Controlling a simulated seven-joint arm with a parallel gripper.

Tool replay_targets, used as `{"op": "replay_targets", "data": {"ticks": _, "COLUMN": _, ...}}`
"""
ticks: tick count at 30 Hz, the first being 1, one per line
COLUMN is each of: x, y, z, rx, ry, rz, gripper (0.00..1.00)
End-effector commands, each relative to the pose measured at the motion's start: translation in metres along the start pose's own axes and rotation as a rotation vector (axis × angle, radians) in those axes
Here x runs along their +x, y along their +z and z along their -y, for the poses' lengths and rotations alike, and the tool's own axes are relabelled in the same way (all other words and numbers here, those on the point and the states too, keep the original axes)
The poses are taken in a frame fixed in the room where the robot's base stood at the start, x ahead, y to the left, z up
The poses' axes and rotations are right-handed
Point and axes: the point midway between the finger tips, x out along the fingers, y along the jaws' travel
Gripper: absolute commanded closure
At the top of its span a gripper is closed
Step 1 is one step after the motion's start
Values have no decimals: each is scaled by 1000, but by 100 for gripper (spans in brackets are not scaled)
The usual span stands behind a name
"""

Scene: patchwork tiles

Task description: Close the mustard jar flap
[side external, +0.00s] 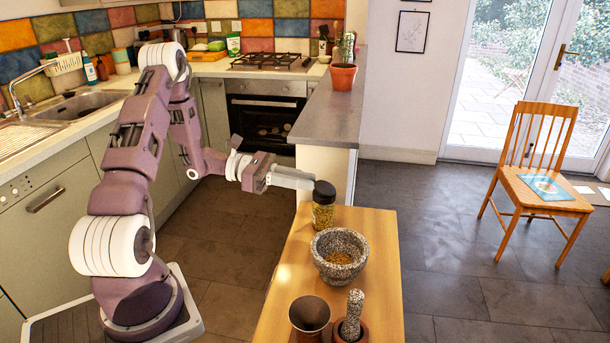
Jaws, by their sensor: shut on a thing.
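The mustard jar (323,215) is clear with a black lid (325,190) and yellow-brown contents. It stands upright at the far end of the wooden table. My gripper (311,183) reaches in from the left at lid height. Its fingertips meet the left side of the lid and are shut on it. The exact contact is too small to make out. I cannot tell whether the flap on the lid is up or down.
A speckled stone mortar (340,243) stands just in front of the jar. A brown cup (309,314) and a speckled pestle (353,308) in a holder are nearer the front of the wooden table (285,290). A grey counter (325,125) with a potted cactus rises behind.

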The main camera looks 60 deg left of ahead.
Motion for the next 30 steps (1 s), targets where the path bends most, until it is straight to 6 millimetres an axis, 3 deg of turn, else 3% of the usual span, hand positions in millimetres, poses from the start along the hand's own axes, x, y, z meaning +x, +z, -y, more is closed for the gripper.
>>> {"op": "replay_targets", "data": {"ticks": 10, "x": -1, "y": -9, "z": 0, "rx": -1, "ry": -1, "rz": 110, "gripper": 100}}
{"op": "replay_targets", "data": {"ticks": 25, "x": -1, "y": -10, "z": 0, "rx": 0, "ry": -2, "rz": 125, "gripper": 100}}
{"op": "replay_targets", "data": {"ticks": 26, "x": -1, "y": -10, "z": 0, "rx": 0, "ry": -2, "rz": 124, "gripper": 81}}
{"op": "replay_targets", "data": {"ticks": 27, "x": -1, "y": -10, "z": 0, "rx": 0, "ry": -2, "rz": 124, "gripper": 73}}
{"op": "replay_targets", "data": {"ticks": 29, "x": -1, "y": -10, "z": 0, "rx": 0, "ry": -2, "rz": 124, "gripper": 62}}
{"op": "replay_targets", "data": {"ticks": 30, "x": -1, "y": -10, "z": 0, "rx": 0, "ry": -2, "rz": 124, "gripper": 62}}
